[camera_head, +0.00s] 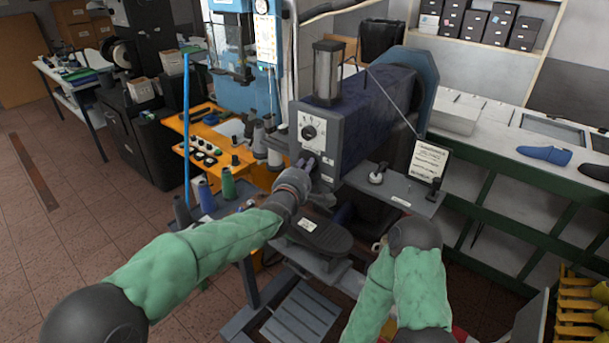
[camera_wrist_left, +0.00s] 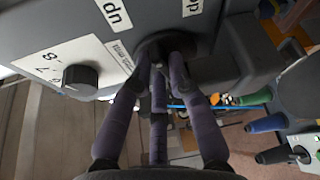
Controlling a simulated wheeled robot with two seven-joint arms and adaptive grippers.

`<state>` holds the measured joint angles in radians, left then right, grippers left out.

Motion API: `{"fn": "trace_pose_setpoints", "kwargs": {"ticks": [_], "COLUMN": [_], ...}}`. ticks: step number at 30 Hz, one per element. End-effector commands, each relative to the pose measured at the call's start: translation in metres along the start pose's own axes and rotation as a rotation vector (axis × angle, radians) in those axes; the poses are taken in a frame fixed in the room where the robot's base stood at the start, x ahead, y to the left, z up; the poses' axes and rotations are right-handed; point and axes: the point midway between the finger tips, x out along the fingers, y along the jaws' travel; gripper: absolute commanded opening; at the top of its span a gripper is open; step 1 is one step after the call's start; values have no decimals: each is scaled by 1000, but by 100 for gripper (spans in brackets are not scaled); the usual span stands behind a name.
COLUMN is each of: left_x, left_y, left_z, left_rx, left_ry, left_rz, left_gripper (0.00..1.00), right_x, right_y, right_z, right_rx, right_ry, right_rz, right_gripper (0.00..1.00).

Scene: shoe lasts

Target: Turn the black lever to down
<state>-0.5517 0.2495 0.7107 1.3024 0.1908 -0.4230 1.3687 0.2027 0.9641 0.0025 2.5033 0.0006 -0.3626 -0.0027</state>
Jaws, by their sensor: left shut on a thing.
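The machine (camera_head: 345,120) has a grey front panel with a round dial at its upper part. My left gripper (camera_head: 309,162) is at the lower part of this panel, below the dial. In the left wrist view, the purple-grey fingers of my left gripper (camera_wrist_left: 160,62) are shut around the black lever (camera_wrist_left: 157,46), at a dark round mount on the panel. The fingers mostly hide the lever, so its angle cannot be told. A white label (camera_wrist_left: 113,14) with upside-down lettering is beside it. My right gripper (camera_head: 378,244) shows only slightly, low beside the machine; its fingers are unclear.
A black dial knob (camera_wrist_left: 80,80) is on the panel near the fingers. A grey shelf (camera_head: 400,190) with a white sign (camera_head: 428,163) juts out right of the machine. Thread spools (camera_head: 207,195) stand at left. A black pedal-like pad (camera_head: 319,235) is below my left gripper.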

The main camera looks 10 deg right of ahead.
Motion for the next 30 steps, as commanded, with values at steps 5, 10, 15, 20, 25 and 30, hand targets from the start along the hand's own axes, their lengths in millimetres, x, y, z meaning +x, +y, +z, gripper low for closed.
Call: {"fn": "trace_pose_setpoints", "kwargs": {"ticks": [5,10,15,20,25,30], "left_x": [0,0,0,0,0,-4], "left_y": [-3,-2,-2,-2,-2,-2], "left_z": [0,0,0,0,0,0], "left_rx": [39,43,42,41,41,41], "left_ry": [1,1,1,1,1,1], "left_rz": [14,14,14,14,14,14], "left_gripper": [0,0,27,42,42,42], "right_x": [8,7,7,7,7,7], "right_y": [3,2,2,2,2,3], "right_z": [0,0,0,0,0,-1], "right_rx": [0,0,0,0,0,0], "right_ry": [0,1,1,1,1,1], "right_rz": [0,0,0,0,0,0], "right_gripper": [29,29,29,29,29,29]}}
